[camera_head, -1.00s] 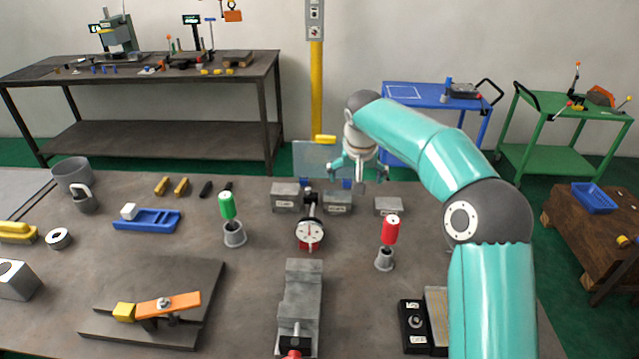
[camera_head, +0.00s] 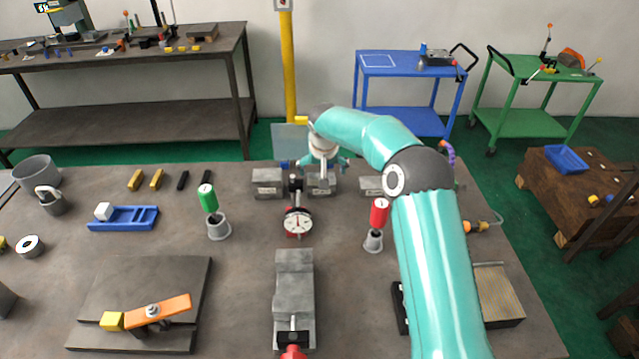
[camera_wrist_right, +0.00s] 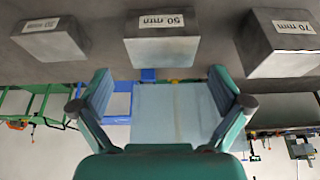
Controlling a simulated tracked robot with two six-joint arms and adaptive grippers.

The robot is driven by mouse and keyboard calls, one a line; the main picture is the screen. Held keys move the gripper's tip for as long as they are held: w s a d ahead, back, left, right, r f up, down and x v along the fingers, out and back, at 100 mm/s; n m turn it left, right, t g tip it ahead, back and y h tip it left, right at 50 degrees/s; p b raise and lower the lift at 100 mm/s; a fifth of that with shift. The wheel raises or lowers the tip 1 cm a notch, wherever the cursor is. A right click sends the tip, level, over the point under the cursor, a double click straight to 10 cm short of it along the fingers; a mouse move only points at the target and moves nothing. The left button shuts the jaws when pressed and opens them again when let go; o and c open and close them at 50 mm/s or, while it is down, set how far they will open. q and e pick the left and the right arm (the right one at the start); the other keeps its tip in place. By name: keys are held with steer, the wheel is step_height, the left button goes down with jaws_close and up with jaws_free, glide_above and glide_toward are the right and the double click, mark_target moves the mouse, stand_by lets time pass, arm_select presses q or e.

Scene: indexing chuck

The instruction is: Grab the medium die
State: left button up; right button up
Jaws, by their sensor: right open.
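Three grey dies stand in a row near the table's back edge: a large one (camera_head: 268,183), the medium die (camera_head: 321,187) in the middle and a small one (camera_head: 371,188). In the right wrist view, which is upside down, the medium die (camera_wrist_right: 162,48) reads 50 mm, between the 70 mm die (camera_wrist_right: 280,50) and the small die (camera_wrist_right: 50,42), whose label is blurred. My right gripper (camera_head: 322,168) is at the medium die, partly hiding it in the head view. Its fingers (camera_wrist_right: 161,82) are spread and empty, with the die centred ahead of the gap. My left gripper is out of view.
A dial gauge (camera_head: 298,222) stands just in front of the dies. A green-handled plug (camera_head: 208,198) and a red-handled plug (camera_head: 379,212) stand in grey holders on either side. A grey vise (camera_head: 294,285) lies nearer. The table (camera_head: 250,255) is clear between them.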

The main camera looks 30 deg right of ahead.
steer(key=x, duration=0.1)
steer(key=p+x, duration=0.1)
steer(key=x, duration=0.1)
steer(key=p+x, duration=0.1)
steer(key=x, duration=0.1)
steer(key=shift+a+f, duration=0.1)
steer(key=shift+a, duration=0.15)
steer(key=shift+f, duration=0.25)
steer(key=c, duration=1.5)
steer(key=shift+w+r, duration=0.15)
steer(key=shift+c, duration=0.9)
steer(key=shift+r, duration=0.1)
